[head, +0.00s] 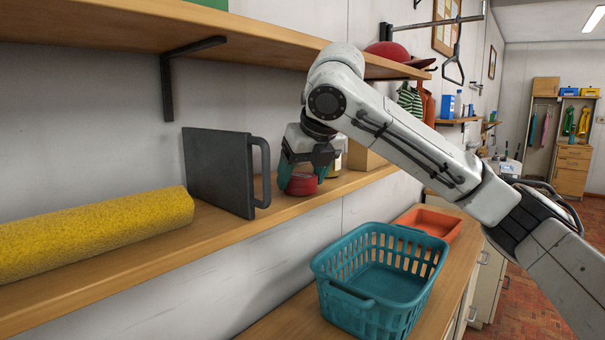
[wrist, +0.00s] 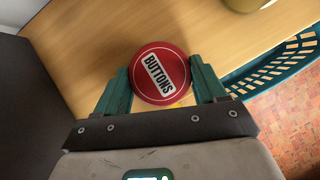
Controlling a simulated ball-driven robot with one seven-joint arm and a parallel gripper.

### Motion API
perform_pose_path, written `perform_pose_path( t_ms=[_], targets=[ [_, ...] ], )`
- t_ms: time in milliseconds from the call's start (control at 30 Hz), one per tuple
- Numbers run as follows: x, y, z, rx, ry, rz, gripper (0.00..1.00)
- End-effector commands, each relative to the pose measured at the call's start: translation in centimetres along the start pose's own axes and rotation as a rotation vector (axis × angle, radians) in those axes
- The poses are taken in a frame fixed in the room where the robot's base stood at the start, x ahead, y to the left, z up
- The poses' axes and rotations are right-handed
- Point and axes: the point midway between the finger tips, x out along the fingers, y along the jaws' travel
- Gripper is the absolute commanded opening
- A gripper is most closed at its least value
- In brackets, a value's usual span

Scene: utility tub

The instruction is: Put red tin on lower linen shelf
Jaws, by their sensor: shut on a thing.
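The red tin (head: 301,184), round and low, is at the lower wooden shelf (head: 235,226), right of a dark grey panel with a handle. In the wrist view the tin (wrist: 160,74) shows its red lid with a white label reading "BUTTONS". My gripper (head: 299,176) points down over the shelf. In the wrist view its two green fingers (wrist: 162,88) are shut on the tin's sides. I cannot tell whether the tin touches the shelf board or is held just above it.
The dark grey panel (head: 217,170) stands close left of my gripper, and a yellow roll (head: 90,232) lies farther left. A cardboard box (head: 365,157) stands to the right. The upper shelf (head: 200,30) hangs above. A teal basket (head: 376,270) and an orange tray (head: 428,222) sit on the counter below.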

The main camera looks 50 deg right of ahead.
Motion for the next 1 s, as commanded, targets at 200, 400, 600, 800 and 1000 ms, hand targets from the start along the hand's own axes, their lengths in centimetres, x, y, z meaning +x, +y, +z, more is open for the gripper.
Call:
perform_pose_path(
  t_ms=[200,400,600,800,1000],
  targets=[
    [0.0,0.0,0.0,0.001,-0.002,0.0,0.35],
    [0.2,0.0,-0.1,0.0,-0.002,0.0,0.76],
    [0.2,0.0,-0.1,0.001,-0.001,0.0,0.95],
    [0.2,0.0,-0.1,0.001,-0.002,0.0,0.96],
    [-0.9,0.0,0.1,0.001,-0.003,0.0,0.96]
  ],
)
